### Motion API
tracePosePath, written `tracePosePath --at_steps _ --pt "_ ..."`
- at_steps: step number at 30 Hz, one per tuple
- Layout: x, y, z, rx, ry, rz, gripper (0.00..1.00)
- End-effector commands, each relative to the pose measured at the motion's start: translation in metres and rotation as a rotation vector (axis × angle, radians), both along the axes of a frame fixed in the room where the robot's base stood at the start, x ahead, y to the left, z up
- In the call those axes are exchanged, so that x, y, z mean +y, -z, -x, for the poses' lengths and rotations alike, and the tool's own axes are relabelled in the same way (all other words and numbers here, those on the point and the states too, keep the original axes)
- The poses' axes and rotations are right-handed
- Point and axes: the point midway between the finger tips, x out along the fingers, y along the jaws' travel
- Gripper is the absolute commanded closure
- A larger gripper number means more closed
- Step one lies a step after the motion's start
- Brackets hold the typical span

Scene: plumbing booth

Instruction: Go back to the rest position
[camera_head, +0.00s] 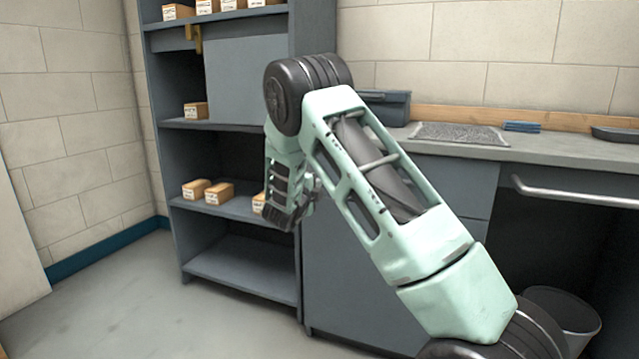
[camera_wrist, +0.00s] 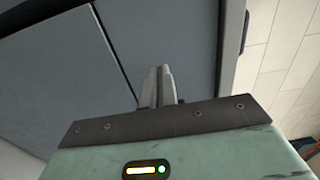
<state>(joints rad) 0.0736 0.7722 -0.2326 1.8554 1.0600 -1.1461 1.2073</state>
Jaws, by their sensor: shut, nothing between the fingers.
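My gripper shows in the wrist view (camera_wrist: 160,72), its two narrow grey fingers together with nothing between them. Behind the fingers is a flat grey panel (camera_wrist: 60,60) with a dark seam. In the head view my pale green arm reaches up from the lower right, bends at a dark joint, and its forearm hangs down in front of the shelf unit (camera_head: 297,60). The fingers are mostly hidden behind my arm in the head view.
The shelves hold several small tan boxes (camera_head: 218,193). To the right are a counter (camera_head: 560,150), a grey mat (camera_head: 460,133), a dark toolbox (camera_head: 388,107), a metal rail handle (camera_head: 575,194) and a bin (camera_head: 568,308). The floor at the left (camera_head: 120,300) is clear.

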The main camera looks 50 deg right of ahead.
Motion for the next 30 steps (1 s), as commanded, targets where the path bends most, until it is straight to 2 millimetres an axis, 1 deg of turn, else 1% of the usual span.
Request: tracePosePath --at_steps 1,12,15,18,26,29,30 --pt "0.007 -0.001 0.002 0.001 -0.003 -0.002 1.00" --pt "0.058 -0.001 0.023 0.001 -0.003 -0.002 1.00" --pt "0.066 -0.001 0.026 0.000 -0.002 -0.001 1.00" --pt "0.070 0.000 0.029 0.000 0.000 -0.001 1.00" --pt "0.072 0.000 0.028 0.002 -0.005 -0.003 1.00" --pt "0.091 0.002 0.018 0.051 -0.076 -0.040 1.00" --pt "0.105 0.004 0.012 0.089 -0.130 -0.063 1.00"
